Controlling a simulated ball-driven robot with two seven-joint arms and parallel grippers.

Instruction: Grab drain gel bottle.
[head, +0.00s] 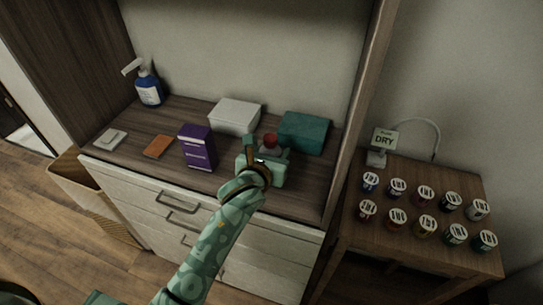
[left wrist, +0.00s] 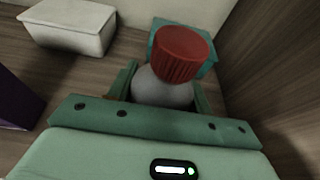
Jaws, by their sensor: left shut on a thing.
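The drain gel bottle, grey with a ribbed red cap (head: 270,139), stands on the wooden counter in the head view. In the left wrist view its red cap (left wrist: 182,52) and rounded grey body (left wrist: 160,92) show between the fingers. My left gripper (head: 268,149) is shut on the bottle's body, just below the cap, with one finger on each side. The lower part of the bottle is hidden behind the gripper. My right gripper is not in view.
A teal box (head: 304,132) and a white box (head: 235,116) stand behind the bottle. A wooden side panel (head: 358,110) bounds the right.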

